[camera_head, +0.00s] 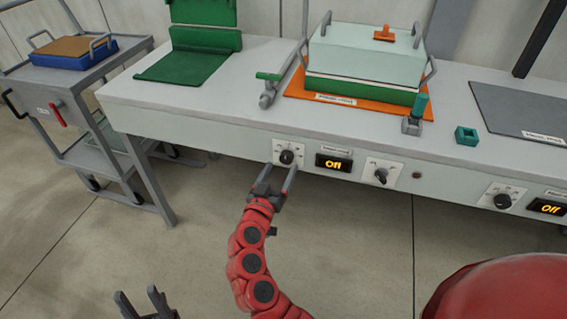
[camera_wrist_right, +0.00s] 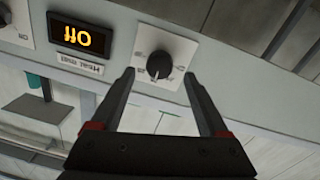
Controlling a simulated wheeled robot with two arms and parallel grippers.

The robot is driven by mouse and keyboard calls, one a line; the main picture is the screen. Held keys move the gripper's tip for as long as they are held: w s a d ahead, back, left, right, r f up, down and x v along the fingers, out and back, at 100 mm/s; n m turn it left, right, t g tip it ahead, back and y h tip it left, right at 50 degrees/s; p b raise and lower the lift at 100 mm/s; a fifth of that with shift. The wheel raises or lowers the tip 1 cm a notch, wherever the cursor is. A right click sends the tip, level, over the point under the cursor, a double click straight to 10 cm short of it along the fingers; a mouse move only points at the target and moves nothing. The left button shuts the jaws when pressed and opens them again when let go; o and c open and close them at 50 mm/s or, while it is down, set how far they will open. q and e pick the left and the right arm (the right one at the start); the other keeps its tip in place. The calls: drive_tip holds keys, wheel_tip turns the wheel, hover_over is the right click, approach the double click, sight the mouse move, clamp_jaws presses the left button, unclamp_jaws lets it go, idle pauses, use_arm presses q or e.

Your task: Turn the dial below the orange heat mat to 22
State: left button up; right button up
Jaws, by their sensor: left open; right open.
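The orange heat mat (camera_head: 427,108) lies on the bench under a green tray with a pale lid. Below it on the front panel is a black dial (camera_head: 286,157) on a white marked plate, left of a display (camera_head: 334,163) reading "Off". The right wrist view shows the dial (camera_wrist_right: 159,65) and display (camera_wrist_right: 83,37) upside down; the scale numbers are too small to read. My right gripper (camera_head: 281,169) is open in front of the dial, its fingertips on either side; contact cannot be told. My left gripper (camera_head: 141,302) is open and empty, low at the left.
Another knob (camera_head: 381,174) sits right of the display. A further dial (camera_head: 502,200) and "Off" display (camera_head: 547,207) are at far right, below a grey mat (camera_head: 520,110). A cart (camera_head: 70,90) stands left. The floor before the panel is clear.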

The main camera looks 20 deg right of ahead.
sight(285, 161)
drive_tip(key=shift+x, duration=1.7)
clamp_jaws()
